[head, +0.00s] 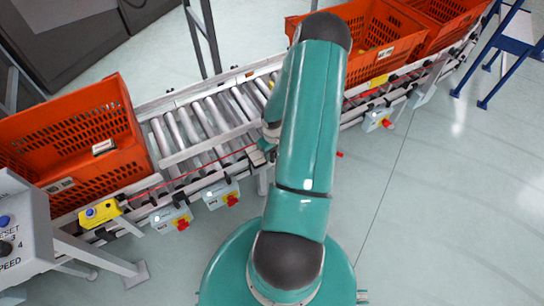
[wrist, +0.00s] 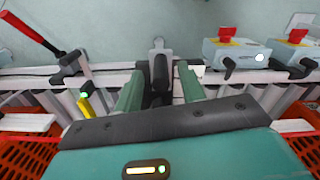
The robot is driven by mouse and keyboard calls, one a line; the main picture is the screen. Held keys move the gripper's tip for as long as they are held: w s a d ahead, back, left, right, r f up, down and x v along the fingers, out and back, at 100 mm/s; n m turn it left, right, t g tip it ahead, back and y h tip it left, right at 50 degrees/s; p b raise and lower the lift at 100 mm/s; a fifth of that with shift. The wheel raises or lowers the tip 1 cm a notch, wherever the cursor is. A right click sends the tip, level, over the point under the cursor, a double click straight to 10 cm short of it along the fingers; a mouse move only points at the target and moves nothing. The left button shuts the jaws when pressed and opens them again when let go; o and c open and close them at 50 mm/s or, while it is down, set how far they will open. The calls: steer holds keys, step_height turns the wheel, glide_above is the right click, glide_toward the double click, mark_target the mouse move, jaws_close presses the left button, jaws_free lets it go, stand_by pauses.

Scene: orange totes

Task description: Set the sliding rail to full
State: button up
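A silver rail (head: 210,147) lies lengthwise over the conveyor rollers, left of my arm in the head view; I take it for the sliding rail. Its right end is hidden behind my arm. In the wrist view my gripper (wrist: 160,76) is open, with its two green fingers apart. A black upright clamp or handle (wrist: 160,70) stands between the fingers, in front of a pale metal bar (wrist: 107,79). I cannot tell whether either finger touches it. In the head view my gripper is mostly hidden by my arm, near the conveyor's front edge.
An orange tote (head: 75,140) sits on the conveyor at left, and another (head: 375,42) at right. Control boxes with red switches (head: 222,194) hang along the front edge. A yellow button box (head: 100,212) and a grey control panel (head: 22,232) stand at left.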

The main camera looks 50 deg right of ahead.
steer(key=shift+f, duration=1.4)
jaws_close()
